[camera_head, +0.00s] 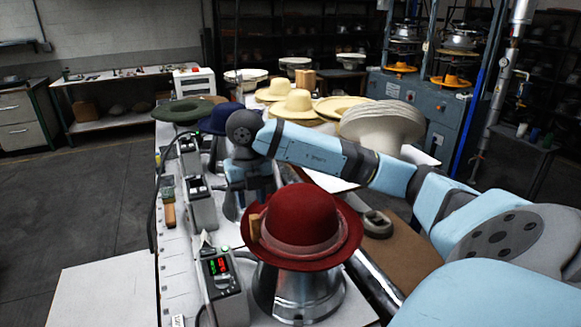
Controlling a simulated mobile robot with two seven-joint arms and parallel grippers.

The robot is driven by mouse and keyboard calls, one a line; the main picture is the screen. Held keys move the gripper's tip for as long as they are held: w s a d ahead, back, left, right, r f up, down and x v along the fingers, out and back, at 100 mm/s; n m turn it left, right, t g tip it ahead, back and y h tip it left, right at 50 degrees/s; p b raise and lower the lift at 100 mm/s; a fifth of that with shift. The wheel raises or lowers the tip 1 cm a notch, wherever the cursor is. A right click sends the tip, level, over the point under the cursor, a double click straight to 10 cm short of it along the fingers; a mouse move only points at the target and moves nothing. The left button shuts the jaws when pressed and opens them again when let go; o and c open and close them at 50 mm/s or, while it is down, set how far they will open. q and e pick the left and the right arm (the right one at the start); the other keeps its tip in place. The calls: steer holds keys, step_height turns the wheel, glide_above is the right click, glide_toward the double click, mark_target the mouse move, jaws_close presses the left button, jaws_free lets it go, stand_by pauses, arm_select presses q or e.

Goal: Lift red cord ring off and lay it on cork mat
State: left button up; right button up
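A red felt hat (303,215) sits brim down on a shiny metal block (298,293) in the front middle. A paler red band (305,247) circles the base of its crown; I cannot tell whether this is the cord ring. A brown, cork-like mat (412,254) lies to the right of the hat, partly covered by my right arm. My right gripper (252,192) points down just behind the hat's left side. The hat and wrist hide its fingertips, so I cannot tell if it is open or holds anything. My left gripper is not in view.
A dark ring-shaped object (377,223) is on the brown mat. A controller with a lit display (220,277) stands left of the hat. Green (182,110) and navy (219,119) hats stand behind, with cream hats (294,104) farther back. Floor at left is clear.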

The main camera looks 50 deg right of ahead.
steer(key=shift+s+f+p, duration=0.15)
steer(key=shift+f+p, duration=0.1)
steer(key=shift+f, duration=1.25)
steer(key=shift+s+f+p, duration=0.1)
steer(key=shift+f+p, duration=0.15)
steer(key=shift+f, duration=1.2)
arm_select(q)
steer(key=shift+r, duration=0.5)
arm_select(e)
jaws_close()
steer(key=shift+r, duration=0.1)
step_height(320, 180, up, 10)
steer(key=shift+r+b, duration=0.1)
steer(key=shift+b, duration=0.3)
step_height(320, 180, up, 9)
steer(key=p, duration=0.2)
glide_above(254, 216)
arm_select(q)
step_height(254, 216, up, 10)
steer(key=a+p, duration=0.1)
steer(key=p, duration=0.9)
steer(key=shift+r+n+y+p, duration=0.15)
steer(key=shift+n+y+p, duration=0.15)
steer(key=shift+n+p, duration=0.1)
arm_select(e)
step_height(254, 216, up, 12)
steer(key=shift+r, duration=0.2)
